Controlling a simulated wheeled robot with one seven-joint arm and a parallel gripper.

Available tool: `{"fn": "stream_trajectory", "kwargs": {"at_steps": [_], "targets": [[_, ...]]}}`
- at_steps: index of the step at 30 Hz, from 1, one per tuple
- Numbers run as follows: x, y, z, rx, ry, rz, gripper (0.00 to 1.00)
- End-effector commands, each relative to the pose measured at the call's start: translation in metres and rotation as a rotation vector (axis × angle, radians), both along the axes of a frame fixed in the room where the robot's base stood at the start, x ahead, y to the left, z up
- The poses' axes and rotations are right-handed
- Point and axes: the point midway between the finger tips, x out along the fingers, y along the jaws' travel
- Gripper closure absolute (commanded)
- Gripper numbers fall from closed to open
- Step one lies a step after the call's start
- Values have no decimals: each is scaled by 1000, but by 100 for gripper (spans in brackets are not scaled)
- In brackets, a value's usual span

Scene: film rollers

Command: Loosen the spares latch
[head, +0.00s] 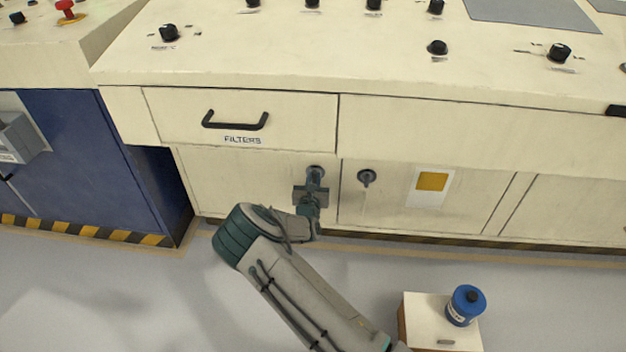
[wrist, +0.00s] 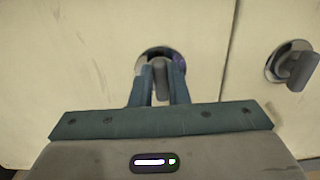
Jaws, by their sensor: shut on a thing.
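A round latch (wrist: 160,82) with a grey handle sits on the cream cabinet door below the drawer marked FILTERS. In the wrist view my gripper (wrist: 161,78) has its two fingers on either side of the handle, shut on it. In the head view my gripper (head: 314,183) reaches the latch (head: 316,171) from below and hides most of it. The handle looks upright in the wrist view. I see no label naming this latch.
A second latch (head: 367,178) is on the door to the right; it also shows in the wrist view (wrist: 298,68). The FILTERS drawer (head: 290,118) is closed above. A blue canister (head: 466,304) stands on a small box (head: 418,312) on the floor.

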Motion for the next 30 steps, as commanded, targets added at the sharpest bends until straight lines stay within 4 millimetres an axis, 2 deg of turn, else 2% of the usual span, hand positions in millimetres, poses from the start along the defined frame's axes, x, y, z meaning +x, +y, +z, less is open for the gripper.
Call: {"fn": "stream_trajectory", "kwargs": {"at_steps": [11,30], "targets": [[0,2,3,-176,7,3,100],[0,9,-3,-777,28,4,100]]}}
